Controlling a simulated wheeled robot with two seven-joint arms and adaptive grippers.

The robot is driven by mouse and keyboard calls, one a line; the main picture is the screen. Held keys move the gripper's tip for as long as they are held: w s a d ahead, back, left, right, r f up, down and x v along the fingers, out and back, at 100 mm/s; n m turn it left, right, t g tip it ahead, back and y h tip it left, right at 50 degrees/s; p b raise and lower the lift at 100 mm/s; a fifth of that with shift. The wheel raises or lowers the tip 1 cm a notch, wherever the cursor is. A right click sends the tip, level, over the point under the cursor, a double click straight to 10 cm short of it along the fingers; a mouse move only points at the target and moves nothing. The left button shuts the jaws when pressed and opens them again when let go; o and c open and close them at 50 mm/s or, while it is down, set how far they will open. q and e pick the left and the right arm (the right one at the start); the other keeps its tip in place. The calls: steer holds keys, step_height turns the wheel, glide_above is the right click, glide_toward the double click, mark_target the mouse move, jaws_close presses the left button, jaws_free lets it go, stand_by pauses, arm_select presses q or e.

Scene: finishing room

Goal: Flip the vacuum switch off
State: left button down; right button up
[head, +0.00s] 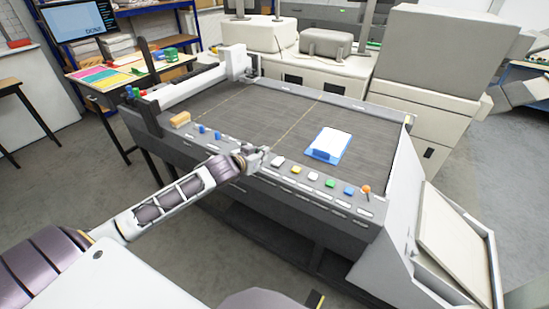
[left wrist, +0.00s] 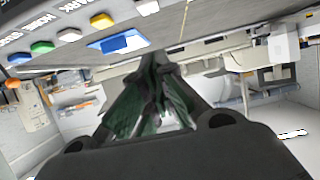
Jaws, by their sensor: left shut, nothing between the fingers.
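The machine's front control panel (head: 240,178) carries several coloured buttons and switches. None is readably labelled as the vacuum switch in the head view. Small blue switches (head: 203,129) stand toward its left. An orange-knobbed lever (head: 365,189) stands at its right end; an orange knob also shows in the left wrist view (left wrist: 13,84). My left gripper (head: 262,153) is shut and empty at the panel, between the blue switches and the row of buttons. Its closed fingers (left wrist: 155,75) show in the left wrist view; whether they touch anything is unclear. My right gripper is not in view.
White, yellow, green (head: 330,183) and blue buttons line the panel right of my gripper. A tan block (head: 181,119) sits at the bed's left front. A white gantry arm (head: 195,88) spans the left side.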

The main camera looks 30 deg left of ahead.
arm_select(q)
steer(key=shift+w+f, duration=0.1)
steer(key=shift+w, duration=0.1)
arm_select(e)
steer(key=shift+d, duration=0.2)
arm_select(q)
steer(key=p, duration=0.2)
glide_above(275, 163)
steer(key=shift+w+f, duration=0.2)
steer(key=shift+f, duration=1.6)
steer(key=shift+s+f, duration=0.2)
steer(key=shift+f, duration=0.85)
steer(key=shift+s+f, duration=0.15)
steer(key=shift+f, duration=0.85)
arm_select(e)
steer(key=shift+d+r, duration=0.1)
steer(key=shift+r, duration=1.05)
